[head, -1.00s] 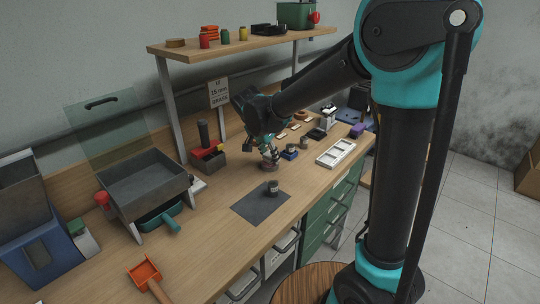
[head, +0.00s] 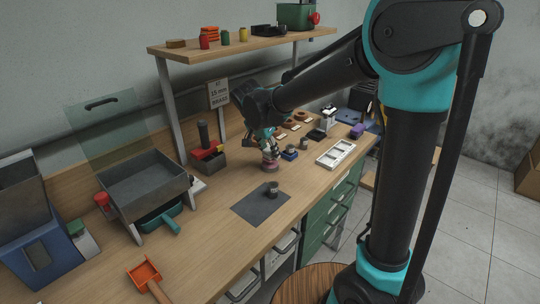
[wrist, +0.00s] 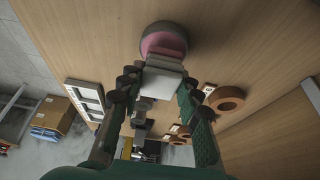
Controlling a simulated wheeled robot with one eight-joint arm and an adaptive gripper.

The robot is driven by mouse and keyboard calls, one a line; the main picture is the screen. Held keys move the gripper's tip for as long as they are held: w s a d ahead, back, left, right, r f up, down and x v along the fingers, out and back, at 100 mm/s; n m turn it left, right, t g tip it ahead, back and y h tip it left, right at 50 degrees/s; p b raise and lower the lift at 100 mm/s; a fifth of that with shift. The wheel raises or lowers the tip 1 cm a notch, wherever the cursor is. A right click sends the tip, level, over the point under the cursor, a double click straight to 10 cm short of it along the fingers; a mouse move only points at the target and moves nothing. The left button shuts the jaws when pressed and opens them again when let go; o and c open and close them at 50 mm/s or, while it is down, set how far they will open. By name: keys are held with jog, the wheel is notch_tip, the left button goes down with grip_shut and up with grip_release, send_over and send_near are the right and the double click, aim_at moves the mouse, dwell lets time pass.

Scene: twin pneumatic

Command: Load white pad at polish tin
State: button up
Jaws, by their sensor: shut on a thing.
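The polish tin (head: 270,166) is a low round tin with a pink face, standing on the wooden bench in the head view. In the wrist view the tin (wrist: 163,42) is at the top, just beyond my fingertips. My gripper (wrist: 158,80) is shut on the white pad (wrist: 163,84), a pale block between the two fingers. The pad's far edge overlaps the tin's near rim in that view; I cannot tell whether they touch. In the head view my gripper (head: 264,146) is just above and behind the tin, and the pad is too small to make out.
A dark mat (head: 252,209) with a small grey cylinder (head: 272,188) lies in front of the tin. A white compartment tray (head: 335,153) and a blue block (head: 290,154) are to the right. Brown rings (wrist: 226,98) lie right in the wrist view.

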jog(key=shift+r, duration=2.45)
